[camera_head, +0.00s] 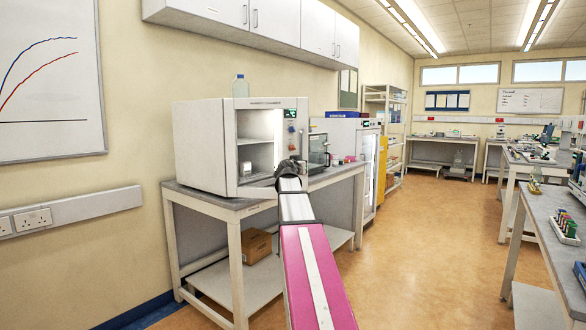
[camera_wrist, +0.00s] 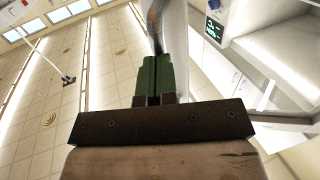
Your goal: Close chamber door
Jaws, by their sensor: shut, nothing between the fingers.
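The chamber (camera_head: 203,148) is a white box on a grey-topped bench in the head view. Its front is open, showing a lit interior with a shelf (camera_head: 256,142). A dark-glazed panel (camera_head: 318,149) stands right of the control panel; I cannot tell if it is the chamber door or another device. My gripper (camera_head: 289,166) is small and dark in front of the chamber's right front. In the wrist view its green fingers (camera_wrist: 153,72) are together and empty. A white upright panel (camera_wrist: 178,30), perhaps the door, and a dark curved bar (camera_wrist: 155,22) lie just beyond the fingertips; contact is unclear.
The bench (camera_head: 236,207) carries the chamber, with a cardboard box (camera_head: 257,246) on its lower shelf. A bottle (camera_head: 241,86) stands on the chamber. A glass-fronted cabinet (camera_head: 368,170) is further right. Open floor (camera_head: 420,250) lies to the right, before another bench (camera_head: 560,225).

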